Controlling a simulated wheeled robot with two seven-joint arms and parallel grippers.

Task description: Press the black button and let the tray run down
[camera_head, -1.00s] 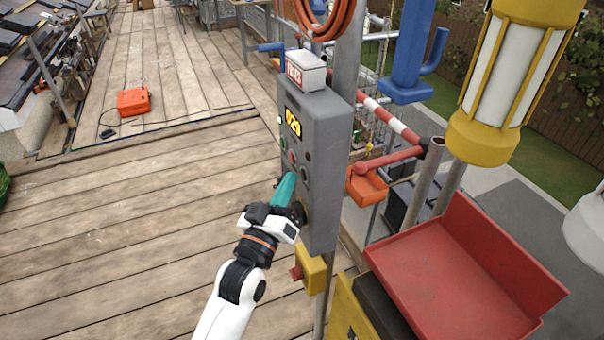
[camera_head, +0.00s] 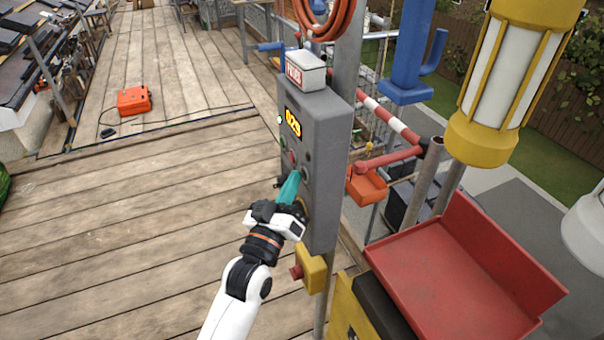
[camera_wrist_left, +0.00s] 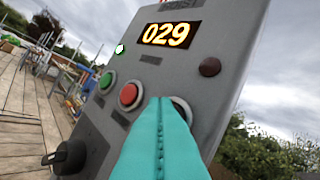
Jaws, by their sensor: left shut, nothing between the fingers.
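A grey control box (camera_head: 323,150) stands on a post. Its lit display (camera_wrist_left: 169,33) reads 029. Below the display are a green button (camera_wrist_left: 107,80), a red button (camera_wrist_left: 130,95) and a third button with a pale rim (camera_wrist_left: 181,106), mostly hidden behind my fingers. My left gripper (camera_head: 292,180) is shut and empty, its teal fingers pointing at the box face. In the left wrist view the fingertips (camera_wrist_left: 160,104) overlap the third button; I cannot tell whether they touch it. My right gripper is out of view.
A red tray (camera_head: 455,285) is at the lower right. A yellow box with a red button (camera_head: 310,270) sits below the control box. A black knob (camera_wrist_left: 68,157) sticks out of its face. The wooden deck (camera_head: 130,220) at left is mostly clear.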

